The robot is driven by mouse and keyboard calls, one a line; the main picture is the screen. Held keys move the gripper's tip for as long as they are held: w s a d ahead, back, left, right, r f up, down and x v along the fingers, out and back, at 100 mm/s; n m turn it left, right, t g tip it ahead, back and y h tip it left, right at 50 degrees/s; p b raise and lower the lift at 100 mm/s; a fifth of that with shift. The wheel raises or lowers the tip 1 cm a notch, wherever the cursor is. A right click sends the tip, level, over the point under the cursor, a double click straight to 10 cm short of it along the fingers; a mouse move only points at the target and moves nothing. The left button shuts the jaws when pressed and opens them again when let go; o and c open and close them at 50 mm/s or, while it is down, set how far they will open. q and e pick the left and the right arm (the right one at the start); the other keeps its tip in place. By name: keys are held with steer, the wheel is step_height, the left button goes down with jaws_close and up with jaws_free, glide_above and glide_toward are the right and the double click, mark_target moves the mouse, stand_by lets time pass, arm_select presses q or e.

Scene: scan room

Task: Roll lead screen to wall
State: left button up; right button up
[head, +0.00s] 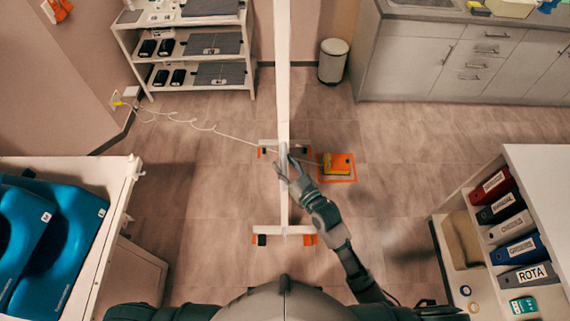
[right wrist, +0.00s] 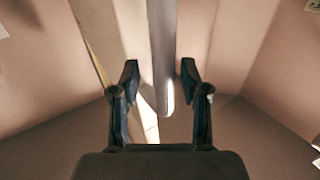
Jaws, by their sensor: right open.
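The lead screen (head: 282,80) stands upright, seen nearly edge-on from above as a tall pale panel. Its crosswise feet (head: 284,230) have dark castors, with orange patches at them. A grey upright handle bar (head: 283,157) is on its near edge. My right gripper (head: 291,168) is at this bar. In the right wrist view my right gripper (right wrist: 160,78) is open, with the grey bar (right wrist: 162,50) showing between its two fingers; I cannot tell whether they touch it. My left gripper is out of view. A pinkish wall (head: 62,85) stands at the left.
A white cable (head: 205,128) runs across the floor from a wall socket, past the screen, towards a yellow object (head: 327,163) on an orange floor patch. A bin (head: 332,62) and shelves (head: 205,75) stand behind.

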steer(key=shift+s+a, duration=0.1)
steer(key=shift+a, duration=0.1)
jaws_close()
